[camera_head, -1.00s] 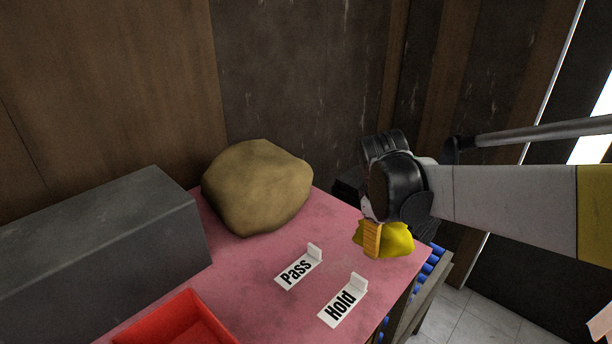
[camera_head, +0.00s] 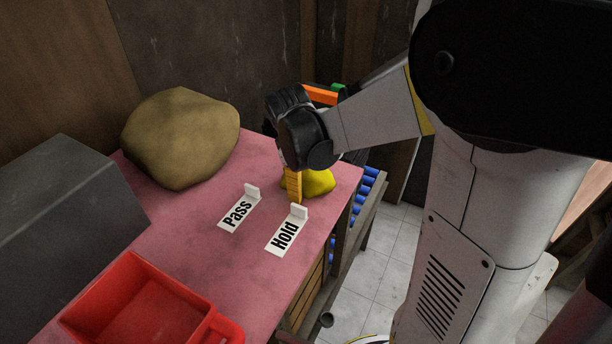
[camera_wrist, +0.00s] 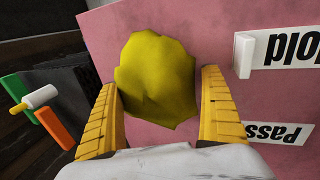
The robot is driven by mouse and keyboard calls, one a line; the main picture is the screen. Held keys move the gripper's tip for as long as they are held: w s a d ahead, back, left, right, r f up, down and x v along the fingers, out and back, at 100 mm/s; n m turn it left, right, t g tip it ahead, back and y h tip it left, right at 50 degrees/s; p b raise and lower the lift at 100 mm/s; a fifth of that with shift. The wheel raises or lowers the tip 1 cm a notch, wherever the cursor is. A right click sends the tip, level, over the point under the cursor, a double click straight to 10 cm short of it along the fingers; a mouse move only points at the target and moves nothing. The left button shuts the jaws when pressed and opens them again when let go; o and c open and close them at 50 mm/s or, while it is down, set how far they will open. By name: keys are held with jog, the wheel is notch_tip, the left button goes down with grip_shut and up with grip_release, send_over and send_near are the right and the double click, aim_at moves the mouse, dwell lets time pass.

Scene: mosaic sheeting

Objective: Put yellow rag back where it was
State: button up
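The yellow rag (camera_head: 318,182) is a crumpled lump at the far right corner of the pink tabletop (camera_head: 190,222), just beyond the Hold sign (camera_head: 286,232). In the wrist view the rag (camera_wrist: 156,78) sits between the two yellow ribbed fingers of my gripper (camera_wrist: 160,80). The fingers stand apart on either side of it, with pink surface showing by the right finger. In the head view my gripper (camera_head: 300,194) points down at the rag, one finger in front of it. I cannot tell whether the fingers touch the rag.
A Pass sign (camera_head: 238,209) stands left of the Hold sign. A large tan lump (camera_head: 180,138), a grey box (camera_head: 62,208) and a red bin (camera_head: 128,272) occupy the left side. A blue roller rack (camera_head: 366,187) adjoins the right edge. Orange and green items (camera_head: 320,95) lie behind my gripper.

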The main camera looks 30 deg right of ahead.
jog(key=v, duration=1.1)
jog(key=s+a+f+m+t+y, duration=0.1)
jog(key=s+a+m+t, duration=0.4)
jog(key=s, duration=0.7)
jog(key=shift+s+a+f+m+y, duration=0.25)
jog(key=shift+s+a+m+y, duration=0.05)
jog(key=shift+a+m+y, duration=0.7)
jog(key=shift+a, duration=0.15)
